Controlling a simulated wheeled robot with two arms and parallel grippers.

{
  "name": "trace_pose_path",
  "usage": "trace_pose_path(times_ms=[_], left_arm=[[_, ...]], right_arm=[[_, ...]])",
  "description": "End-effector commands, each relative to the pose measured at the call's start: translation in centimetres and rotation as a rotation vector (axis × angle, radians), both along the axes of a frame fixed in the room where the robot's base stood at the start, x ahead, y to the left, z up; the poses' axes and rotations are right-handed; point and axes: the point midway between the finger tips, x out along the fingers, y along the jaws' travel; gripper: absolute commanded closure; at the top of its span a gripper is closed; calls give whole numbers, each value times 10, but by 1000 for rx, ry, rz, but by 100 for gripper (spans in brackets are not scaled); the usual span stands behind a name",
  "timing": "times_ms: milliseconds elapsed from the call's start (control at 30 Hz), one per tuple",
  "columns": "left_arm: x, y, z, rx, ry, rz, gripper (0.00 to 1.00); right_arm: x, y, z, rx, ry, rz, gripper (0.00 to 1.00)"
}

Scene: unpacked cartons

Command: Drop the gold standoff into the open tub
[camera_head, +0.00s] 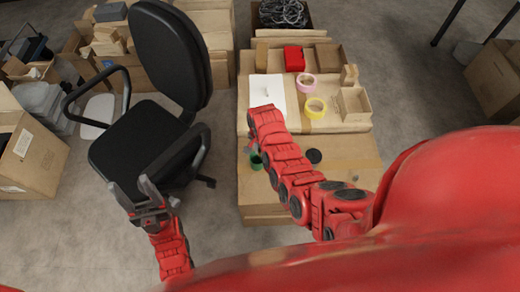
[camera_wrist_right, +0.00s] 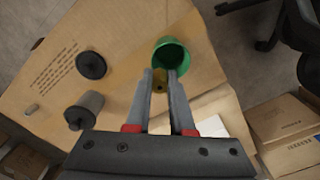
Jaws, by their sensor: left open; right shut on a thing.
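The gold standoff (camera_wrist_right: 160,82) is pinched between the fingertips of my right gripper (camera_wrist_right: 161,78) in the right wrist view. The open green tub (camera_wrist_right: 171,56) shows just beyond the fingertips, its mouth facing the camera. I cannot tell whether the standoff's tip is over the rim or inside it. In the head view the green tub (camera_head: 256,163) stands on the carton near my right gripper (camera_head: 251,151), which is mostly hidden by my arm. The standoff is not visible there. My left gripper (camera_head: 137,190) is open and empty, in front of the chair.
A black disc (camera_wrist_right: 91,65), a dark lidded tub (camera_wrist_right: 84,110) and a small grey cylinder (camera_wrist_right: 31,109) sit on the same carton (camera_head: 350,165). Behind are a white sheet (camera_head: 268,90), pink tape (camera_head: 306,84) and yellow tape (camera_head: 315,107). An office chair (camera_head: 140,145) stands left.

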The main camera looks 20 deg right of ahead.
Motion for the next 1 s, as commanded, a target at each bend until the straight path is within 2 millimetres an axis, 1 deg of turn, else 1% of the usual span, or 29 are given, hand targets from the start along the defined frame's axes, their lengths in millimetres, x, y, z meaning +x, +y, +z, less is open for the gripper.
trace_pose_path(times_ms=[167, 200, 267, 300, 400, 767, 867, 1000], left_arm=[[0, 0, 0, 0, 0, 0, 43], [0, 0, 0, 0, 0, 0, 43], [0, 0, 1, 0, 0, 0, 43], [0, 0, 1, 0, 0, 0, 43], [0, 0, 0, 0, 0, 0, 43], [0, 0, 0, 0, 0, 0, 43], [0, 0, -1, 0, 0, 0, 43], [0, 0, -3, 0, 0, 0, 43]], right_arm=[[0, 0, 0, 0, 0, 0, 100], [0, 0, 0, 0, 0, 0, 77], [0, 0, 0, 0, 0, 0, 66], [0, 0, 0, 0, 0, 1, 59], [0, 0, 0, 0, 0, 1, 44], [0, 0, 2, 0, 1, 1, 44], [0, 1, 8, 0, -1, 2, 44], [0, 1, 25, 0, -2, 0, 44]])
